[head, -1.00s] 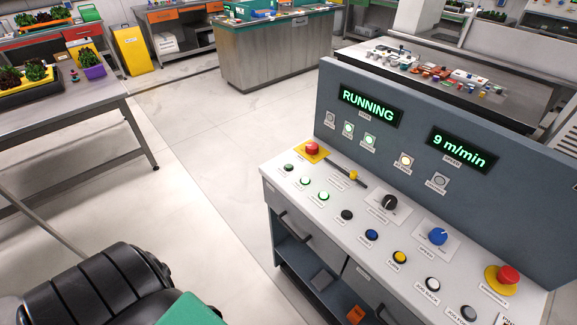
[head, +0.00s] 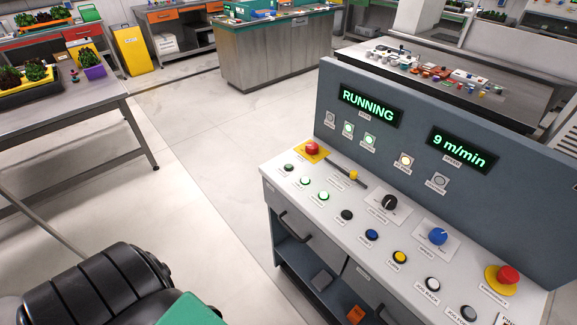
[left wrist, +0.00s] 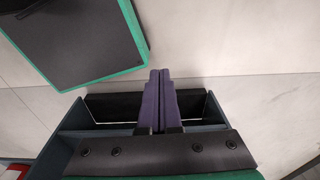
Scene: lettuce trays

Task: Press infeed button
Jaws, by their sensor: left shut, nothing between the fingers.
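The control panel (head: 277,194) is a sloped white desk with a grey upright back. A row of round buttons runs along its front edge. At the left end are one dim green button (head: 289,168) and two lit green buttons (head: 305,181) (head: 323,196). Then come black (head: 347,215), blue (head: 371,235) and yellow (head: 399,257) buttons. Most labels are too small to read, so I cannot tell which is infeed. My left gripper (left wrist: 161,73) shows in the left wrist view, its purple fingers shut and empty. No panel button is visible there. My right gripper is not in view.
Displays read RUNNING (head: 370,104) and 9 m/min (head: 463,147). Red mushroom buttons (head: 312,148) (head: 507,276) sit at both ends. Black (head: 389,203) and blue (head: 438,237) knobs stand behind the row. A steel table (head: 100,97) stands left; the floor between is clear.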

